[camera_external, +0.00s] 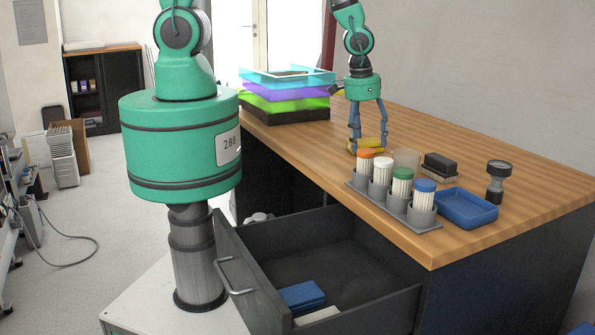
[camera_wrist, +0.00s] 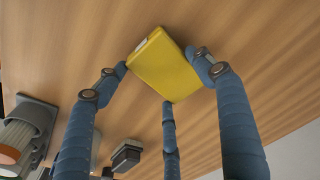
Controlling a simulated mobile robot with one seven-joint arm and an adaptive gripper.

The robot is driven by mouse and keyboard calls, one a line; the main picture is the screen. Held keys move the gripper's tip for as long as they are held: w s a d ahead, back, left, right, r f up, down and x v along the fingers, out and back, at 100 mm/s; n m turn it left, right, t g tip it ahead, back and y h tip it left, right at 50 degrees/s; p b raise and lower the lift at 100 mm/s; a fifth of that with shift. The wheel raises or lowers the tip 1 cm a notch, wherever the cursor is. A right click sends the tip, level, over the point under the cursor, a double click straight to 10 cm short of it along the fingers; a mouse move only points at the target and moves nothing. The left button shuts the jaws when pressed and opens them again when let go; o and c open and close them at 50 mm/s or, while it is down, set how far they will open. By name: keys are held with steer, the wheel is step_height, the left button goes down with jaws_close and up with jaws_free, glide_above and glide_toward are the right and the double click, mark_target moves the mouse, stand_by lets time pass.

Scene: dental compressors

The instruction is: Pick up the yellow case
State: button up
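The yellow case (camera_wrist: 166,66) lies between the three blue fingers of my gripper (camera_wrist: 160,75) in the wrist view, with one fingertip at its left corner, one at its right edge and one at its lower corner. The fingertips look at or very near its sides; I cannot tell whether they press on it. In the external view my gripper (camera_external: 368,148) points down at the wooden table, and the case (camera_external: 382,143) shows at its fingertips, partly hidden by the fingers and the orange-topped container. I cannot tell whether the case is clear of the table.
A grey rack (camera_external: 393,206) with several capped containers stands close in front of my gripper. Stacked colored trays (camera_external: 286,92) stand behind left. The drawer (camera_external: 250,275) is open.

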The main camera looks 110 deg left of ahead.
mark_target(366, 142)
steer(key=shift+c, duration=1.3)
steer(key=shift+r, duration=0.9)
step_height(366, 142, up, 2)
steer(key=shift+s+p, duration=0.15)
steer(key=shift+p, duration=0.2)
steer(key=s+d, duration=0.1)
steer(key=s, duration=0.4)
steer(key=s+d, duration=0.2)
steer(key=s, duration=0.3)
steer(key=s+d+r, duration=0.1)
steer(key=s+d, duration=0.1)
steer(key=s, duration=0.2)
steer(key=shift+s+d+r+p, duration=0.1)
steer(key=shift+s+p, duration=0.2)
steer(key=shift+s, duration=0.1)
